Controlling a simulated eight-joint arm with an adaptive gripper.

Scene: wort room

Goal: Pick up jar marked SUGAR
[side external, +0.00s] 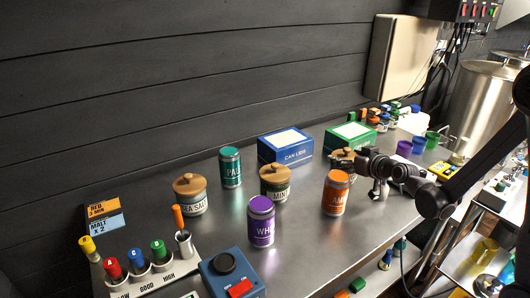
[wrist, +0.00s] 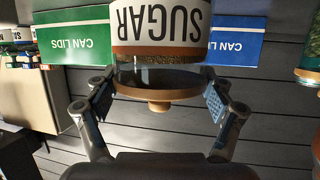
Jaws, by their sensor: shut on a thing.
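The SUGAR jar (wrist: 160,52) fills the upper middle of the wrist view, upside down there, with a white label and a round wooden lid with a knob. My gripper (wrist: 158,88) has one finger on each side of it at the lid end and is shut on it. In the side view the jar (side external: 343,155) shows only partly, behind the orange can and beside my gripper (side external: 361,165). Its base is hidden there, so I cannot tell whether it touches the counter.
An orange can (side external: 335,195) stands just in front of the jar. A MINT jar (side external: 275,190), purple can (side external: 261,228), teal can (side external: 230,168) and SEA SALT jar (side external: 190,200) stand leftward. Blue (side external: 285,148) and green (side external: 350,136) CAN LIDS boxes stand behind.

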